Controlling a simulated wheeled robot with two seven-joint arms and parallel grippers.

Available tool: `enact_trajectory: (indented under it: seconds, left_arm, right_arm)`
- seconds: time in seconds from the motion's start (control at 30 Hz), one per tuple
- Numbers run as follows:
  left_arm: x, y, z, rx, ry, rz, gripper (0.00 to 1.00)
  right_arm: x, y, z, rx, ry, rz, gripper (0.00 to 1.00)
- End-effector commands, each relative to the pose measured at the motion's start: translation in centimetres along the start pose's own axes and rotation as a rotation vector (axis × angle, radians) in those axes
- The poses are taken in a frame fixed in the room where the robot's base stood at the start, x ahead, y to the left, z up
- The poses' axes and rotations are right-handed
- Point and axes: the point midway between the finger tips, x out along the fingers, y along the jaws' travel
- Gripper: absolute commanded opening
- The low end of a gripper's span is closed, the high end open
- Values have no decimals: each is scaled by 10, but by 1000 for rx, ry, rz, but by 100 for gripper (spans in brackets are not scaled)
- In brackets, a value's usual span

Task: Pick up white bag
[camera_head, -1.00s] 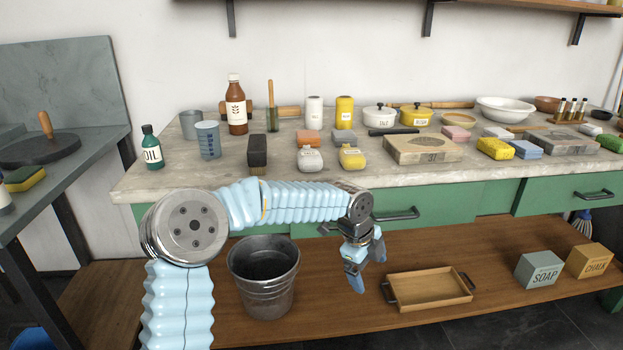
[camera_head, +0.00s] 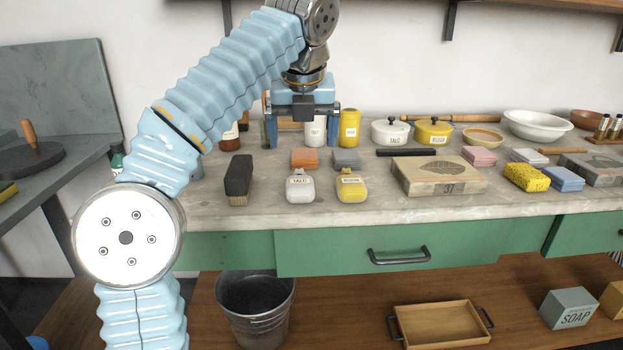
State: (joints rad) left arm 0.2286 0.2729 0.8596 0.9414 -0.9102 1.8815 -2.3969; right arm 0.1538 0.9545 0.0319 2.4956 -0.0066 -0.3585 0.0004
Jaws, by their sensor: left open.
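My left gripper (camera_head: 303,138) is open and points down. In the picture it shows above the bag, with its fingers spread wide and nothing held between them. The fingers do not touch the bag, and it is fully visible. My right gripper is not in view.
A yellow bag (camera_head: 351,186) stands just right of the white bag, and a dark brush (camera_head: 238,176) to its left. Orange (camera_head: 304,158) and grey (camera_head: 345,159) blocks lie behind. White and yellow bottles stand behind the gripper.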

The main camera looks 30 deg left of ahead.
Motion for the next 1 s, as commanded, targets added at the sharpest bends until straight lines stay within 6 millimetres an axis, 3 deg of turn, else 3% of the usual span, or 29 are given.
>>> enact_trajectory:
  seconds: [0.4, 0.57, 0.83, 1.0]
  left_arm:
    - [76, 2, -1, 1, 3, 2, 94]
    - [87, 2, -1, 1, 3, 2, 94]
    - [128, 6, -1, -1, 4, 2, 94]
    - [136, 5, 0, -1, 2, -1, 94]
  right_arm:
    - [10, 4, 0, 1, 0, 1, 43]
    - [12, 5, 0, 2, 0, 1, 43]
    - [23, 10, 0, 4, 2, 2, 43]
    - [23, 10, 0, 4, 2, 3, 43]
